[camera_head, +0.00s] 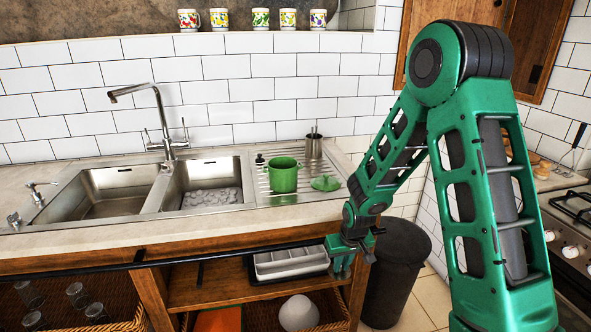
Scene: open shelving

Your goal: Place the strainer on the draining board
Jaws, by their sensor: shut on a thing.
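The metal draining board (262,190) is right of the two sinks. A green pot (283,175) stands on it, with a green lid (326,183) lying to its right and a metal cup (313,146) behind. My gripper (343,266) points down in front of the counter's right end, below the worktop edge and apart from the draining board. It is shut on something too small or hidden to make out. I cannot clearly identify a strainer in this view.
A black rail (220,253) runs along the counter front. A pale tray (290,262) sits on the shelf beside my gripper, above baskets. A dark bin (396,275) stands right of it. A tall tap (163,120) rises behind the sinks. The stove (570,240) is far right.

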